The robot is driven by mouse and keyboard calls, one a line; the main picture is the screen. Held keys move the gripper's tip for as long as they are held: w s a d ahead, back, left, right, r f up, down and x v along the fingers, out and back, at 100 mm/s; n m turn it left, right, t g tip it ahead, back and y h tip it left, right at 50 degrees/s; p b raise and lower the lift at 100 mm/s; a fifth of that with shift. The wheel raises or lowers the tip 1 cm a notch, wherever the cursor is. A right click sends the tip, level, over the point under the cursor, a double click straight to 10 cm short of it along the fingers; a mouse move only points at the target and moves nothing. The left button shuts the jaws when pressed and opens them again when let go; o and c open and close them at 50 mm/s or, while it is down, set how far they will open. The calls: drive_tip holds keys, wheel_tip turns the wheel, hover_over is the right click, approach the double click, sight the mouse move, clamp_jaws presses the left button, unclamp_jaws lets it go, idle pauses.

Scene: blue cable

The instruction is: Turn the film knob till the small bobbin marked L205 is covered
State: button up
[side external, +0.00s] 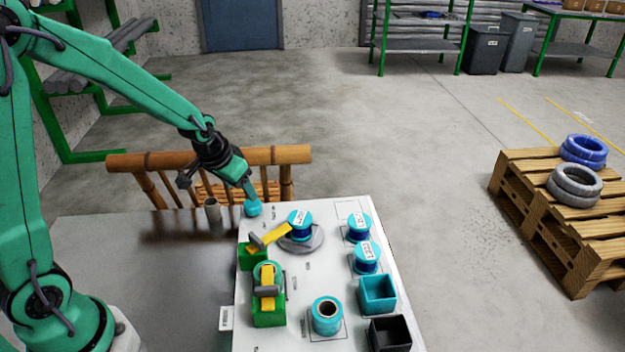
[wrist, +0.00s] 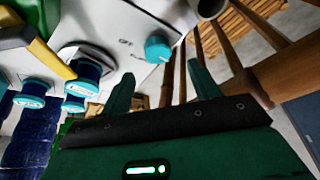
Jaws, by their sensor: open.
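A round teal knob (side external: 253,209) stands at the far left corner of the white board. It also shows in the wrist view (wrist: 158,49), with small dark lettering beside it. My gripper (side external: 250,189) is open just above the knob. In the wrist view my gripper (wrist: 162,72) has the knob ahead, between the lines of its fingers; I cannot tell if they touch it. A blue bobbin (side external: 300,226) with a white label sits on a grey disc, uncovered on top. Two smaller labelled bobbins, one far (side external: 359,228) and one nearer (side external: 366,259), stand at right.
Two green blocks with yellow levers (side external: 262,238) (side external: 267,287) stand at the board's left. A spool (side external: 327,316), a teal box (side external: 377,294) and a black box (side external: 390,334) are in front. A grey cup (side external: 213,210) and a bamboo chair (side external: 285,158) are close behind.

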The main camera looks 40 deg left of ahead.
sight(251, 203)
drive_tip(key=shift+x, duration=3.65)
drive_tip(key=shift+c, duration=0.2)
drive_tip(key=c, duration=0.9)
